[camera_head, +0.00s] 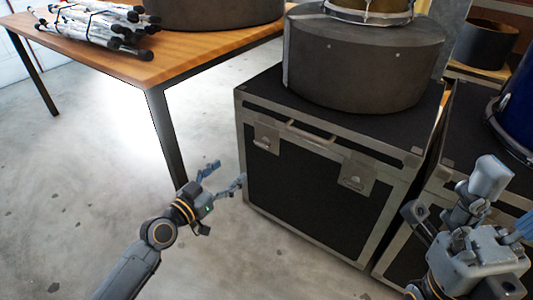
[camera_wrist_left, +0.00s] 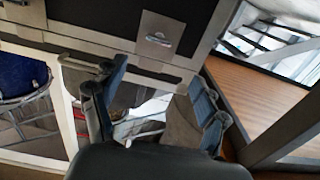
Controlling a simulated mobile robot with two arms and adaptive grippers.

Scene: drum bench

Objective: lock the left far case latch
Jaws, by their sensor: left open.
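The black case (camera_head: 310,195) with metal edges stands on the floor, its front towards me. Two metal latch plates are on its front: the left latch (camera_head: 265,138) and the right latch (camera_head: 353,175). A latch (camera_wrist_left: 160,36) shows large in the left wrist view, apparently the left one; I cannot tell its lock state. My left gripper (camera_head: 229,174) is open and empty, low and left of the case's front edge, apart from the latch. Its fingers (camera_wrist_left: 150,95) also show in the left wrist view. My right gripper (camera_head: 455,195) is at the lower right; its finger state is unclear.
A round dark drum case (camera_head: 360,65) with a drum (camera_head: 370,12) on it stands on the case. A wooden table (camera_head: 150,65) with bundled stands (camera_head: 95,25) is at the left. Another case and a blue drum (camera_head: 515,110) are at the right. The floor in front is clear.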

